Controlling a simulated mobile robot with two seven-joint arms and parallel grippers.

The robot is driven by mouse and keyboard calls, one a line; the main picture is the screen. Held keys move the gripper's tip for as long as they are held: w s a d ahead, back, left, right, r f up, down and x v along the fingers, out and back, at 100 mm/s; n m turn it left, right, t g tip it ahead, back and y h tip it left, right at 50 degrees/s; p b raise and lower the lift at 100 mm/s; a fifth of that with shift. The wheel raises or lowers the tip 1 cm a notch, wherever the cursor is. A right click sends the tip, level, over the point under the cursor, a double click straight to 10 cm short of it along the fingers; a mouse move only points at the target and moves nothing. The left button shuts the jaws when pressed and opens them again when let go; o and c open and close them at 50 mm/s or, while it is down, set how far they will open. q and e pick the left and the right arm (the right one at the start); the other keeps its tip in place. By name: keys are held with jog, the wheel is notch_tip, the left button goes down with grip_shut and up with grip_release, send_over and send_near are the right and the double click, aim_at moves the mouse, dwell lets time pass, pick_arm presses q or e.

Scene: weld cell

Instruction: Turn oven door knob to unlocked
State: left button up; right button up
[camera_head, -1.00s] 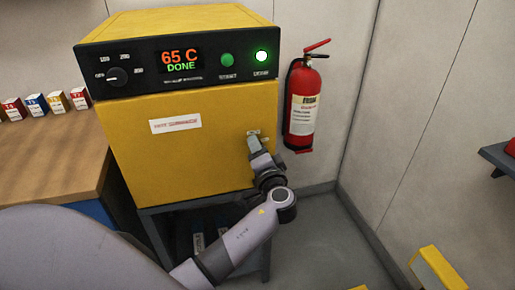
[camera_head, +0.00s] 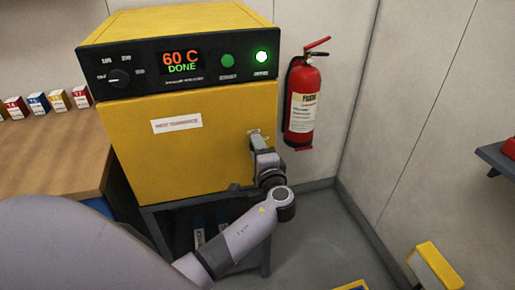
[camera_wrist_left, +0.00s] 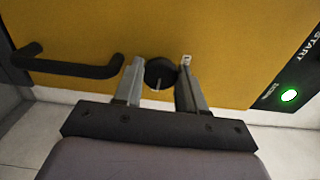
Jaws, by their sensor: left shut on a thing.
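The yellow oven (camera_head: 190,110) has a closed door and a black top panel; its display reads 60 C DONE. My left gripper (camera_head: 257,142) is at the right side of the oven door and hides the knob in the head view. In the left wrist view, the round black door knob (camera_wrist_left: 160,72), with a pale pointer line, sits between the two fingers of my left gripper (camera_wrist_left: 160,78). The gripper is shut on the knob. A small pale metal piece (camera_wrist_left: 186,61) is by the right fingertip. My right gripper is not in view.
A black bar handle (camera_wrist_left: 75,67) is left of the knob in the left wrist view. A red fire extinguisher (camera_head: 302,103) hangs on the wall close right of the oven. A wooden bench (camera_head: 50,155) with several small coloured boxes stands at left.

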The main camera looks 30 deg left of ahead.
pick_arm(q)
jog(key=o, duration=1)
jog(key=shift+o, duration=0.2)
jog(key=b+v, duration=0.1)
jog(key=v, duration=0.6)
jog(key=shift+s, duration=0.1)
